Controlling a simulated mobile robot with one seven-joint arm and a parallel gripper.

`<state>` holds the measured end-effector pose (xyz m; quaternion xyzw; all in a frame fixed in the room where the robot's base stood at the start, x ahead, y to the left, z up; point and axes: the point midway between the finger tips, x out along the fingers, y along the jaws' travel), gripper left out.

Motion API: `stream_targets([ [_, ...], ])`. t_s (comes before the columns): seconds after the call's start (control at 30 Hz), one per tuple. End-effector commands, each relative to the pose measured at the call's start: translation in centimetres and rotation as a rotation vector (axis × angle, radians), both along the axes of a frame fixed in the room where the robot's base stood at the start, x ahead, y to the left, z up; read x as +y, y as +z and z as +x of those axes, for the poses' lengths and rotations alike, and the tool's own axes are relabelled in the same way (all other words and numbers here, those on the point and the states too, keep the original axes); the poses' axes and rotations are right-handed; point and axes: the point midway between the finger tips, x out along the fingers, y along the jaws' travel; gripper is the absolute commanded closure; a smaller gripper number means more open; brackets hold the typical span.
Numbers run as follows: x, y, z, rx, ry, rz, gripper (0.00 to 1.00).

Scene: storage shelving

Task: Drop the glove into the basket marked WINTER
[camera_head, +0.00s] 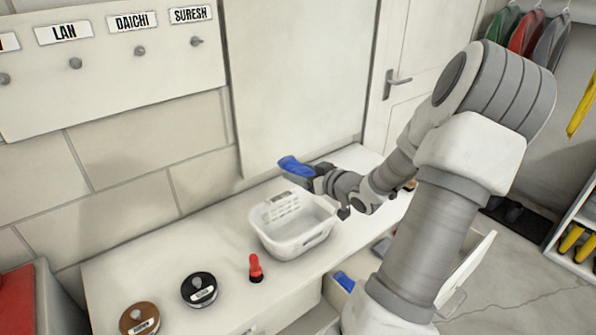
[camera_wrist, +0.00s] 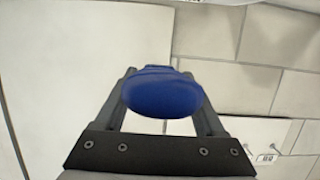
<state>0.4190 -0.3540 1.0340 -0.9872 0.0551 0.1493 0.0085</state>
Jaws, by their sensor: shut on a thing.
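A blue glove (camera_head: 295,166) is held in my gripper (camera_head: 318,174), above and behind the white basket on the cabinet top. In the wrist view the blue glove (camera_wrist: 163,95) sits between the two fingers of my gripper (camera_wrist: 163,82), which are shut on it. The white basket (camera_head: 297,246) has slotted sides and stands upright near the wall. I cannot read any marking on it from here. Its visible inside looks empty, and its right rim is close to my gripper.
A red-topped bottle (camera_head: 256,268), a black round tin (camera_head: 199,289) and a brown round tin (camera_head: 140,319) stand left of the basket. An open drawer (camera_head: 474,268) below holds a blue item (camera_head: 344,282). Name labels and pegs are on the wall board (camera_head: 110,75).

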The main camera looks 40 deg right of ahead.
Motion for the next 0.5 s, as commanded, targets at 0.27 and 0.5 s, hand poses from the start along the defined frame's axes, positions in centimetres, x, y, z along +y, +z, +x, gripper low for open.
stream_targets([
  [0.27,0.0,-2.8,0.0,0.000,0.000,0.000,0.93],
  [0.5,0.0,-5.2,0.0,-0.001,0.001,-0.001,0.93],
])
